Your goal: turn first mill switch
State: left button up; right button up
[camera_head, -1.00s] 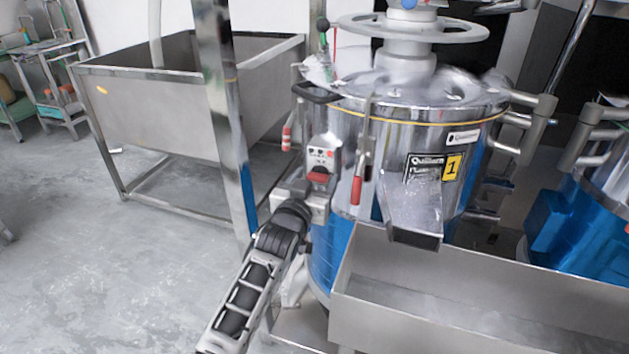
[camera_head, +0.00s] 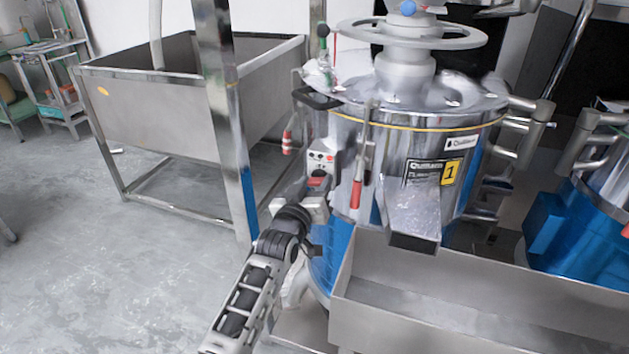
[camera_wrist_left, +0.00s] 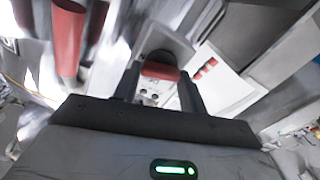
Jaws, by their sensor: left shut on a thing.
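The first mill (camera_head: 425,120) is a shiny steel drum with a yellow "1" label (camera_head: 452,172) and a blue lower body. On its left side is a control box (camera_head: 320,157) with small buttons and a red switch (camera_head: 317,182). My left gripper (camera_head: 316,190) reaches up to this box from the lower left. In the left wrist view the red switch (camera_wrist_left: 160,71) sits between the two dark fingertips of my left gripper (camera_wrist_left: 160,80), which is shut on it. The fingers hide part of the switch. My right gripper is not in view.
A steel trough (camera_head: 480,300) stands in front of the mill, below its chute (camera_head: 413,215). A red-handled lever (camera_head: 356,190) hangs just right of the control box. A steel post (camera_head: 225,120) and large bin (camera_head: 150,105) stand left. Floor at lower left is clear.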

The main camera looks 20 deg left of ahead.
pick_arm(q)
jog(key=shift+n+p, duration=0.3)
jog(key=shift+n, duration=0.7)
jog(key=shift+a+n, duration=0.1)
jog(key=shift+n, duration=0.8)
jog(key=n+p, duration=0.1)
jog(key=n, duration=0.2)
jog(key=shift+f+n, duration=0.1)
jog(key=shift+n, duration=0.2)
jog(key=n, duration=0.5)
jog(key=shift+f, duration=0.1)
jog(key=shift+n, duration=1)
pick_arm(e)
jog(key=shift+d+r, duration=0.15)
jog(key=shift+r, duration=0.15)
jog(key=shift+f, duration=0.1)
pick_arm(q)
jog(key=o, duration=1)
